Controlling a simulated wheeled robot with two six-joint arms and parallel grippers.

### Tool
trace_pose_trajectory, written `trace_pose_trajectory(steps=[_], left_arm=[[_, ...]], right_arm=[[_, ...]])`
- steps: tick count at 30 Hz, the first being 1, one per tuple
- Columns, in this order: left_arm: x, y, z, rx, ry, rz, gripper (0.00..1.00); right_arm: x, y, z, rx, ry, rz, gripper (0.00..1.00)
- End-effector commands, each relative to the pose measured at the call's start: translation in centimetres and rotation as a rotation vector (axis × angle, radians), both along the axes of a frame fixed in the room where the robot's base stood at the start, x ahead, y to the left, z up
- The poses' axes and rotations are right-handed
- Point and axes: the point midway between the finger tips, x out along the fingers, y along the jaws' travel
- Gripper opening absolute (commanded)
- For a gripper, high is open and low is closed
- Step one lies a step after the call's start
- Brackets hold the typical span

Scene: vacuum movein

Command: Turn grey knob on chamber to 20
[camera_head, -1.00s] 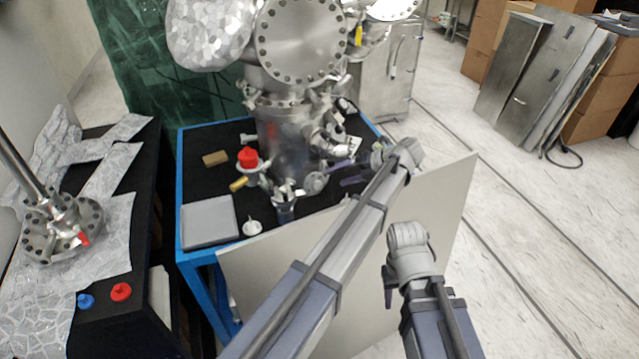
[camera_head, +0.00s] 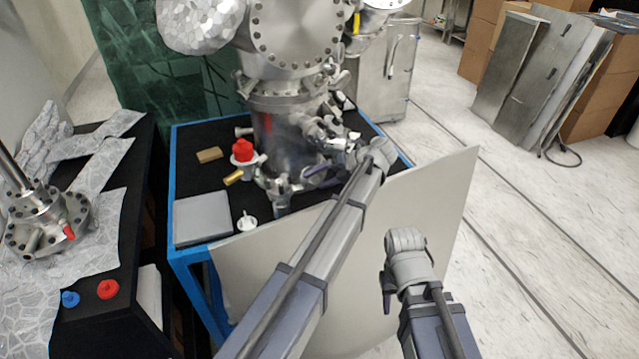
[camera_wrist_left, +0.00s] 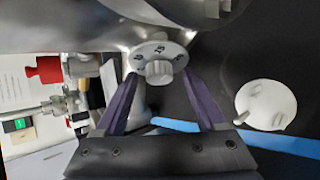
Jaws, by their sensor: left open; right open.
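The grey knob (camera_wrist_left: 158,71) sits at the centre of a round, marked dial plate (camera_wrist_left: 146,52) on the metal chamber in the left wrist view. The dial figures are too small to read surely. My left gripper (camera_wrist_left: 160,85) is open, with its two purple fingers on either side of the knob; contact cannot be told. In the head view the left gripper (camera_head: 322,172) is low at the front of the chamber (camera_head: 285,130), and the knob cannot be made out there. My right gripper (camera_head: 387,285) hangs lower right, mostly hidden by its arm, away from the chamber.
The chamber stands on a blue-framed table (camera_head: 184,190) with a black top. A red-topped fitting (camera_head: 243,150), a grey square plate (camera_head: 202,218) and a small white part (camera_head: 247,222) lie nearby. A large pale panel (camera_head: 430,215) leans at the table's front. Open floor lies right.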

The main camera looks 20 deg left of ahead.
Motion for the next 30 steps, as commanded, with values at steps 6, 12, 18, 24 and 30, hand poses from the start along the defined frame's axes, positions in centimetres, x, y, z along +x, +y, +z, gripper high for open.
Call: trace_pose_trajectory(steps=[6,12,18,24,30], left_arm=[[0.02,0.0,0.09,0.0,0.0,0.0,0.68],[0.02,0.0,0.08,0.0,0.0,0.0,0.46],[0.01,-0.02,0.07,0.0,0.0,0.0,0.23],[0.01,-0.02,0.07,0.0,0.0,0.0,0.01],[0.02,-0.04,-0.03,0.003,0.004,-0.002,0.0]], right_arm=[[0.0,0.0,0.08,0.0,0.0,0.0,0.42],[0.0,0.0,0.08,0.0,0.0,0.0,0.42],[0.0,0.0,0.08,0.0,0.0,0.0,0.42],[0.0,0.0,0.08,0.0,0.0,0.0,0.42],[0.0,0.0,-0.07,0.0,0.0,0.0,0.42]])
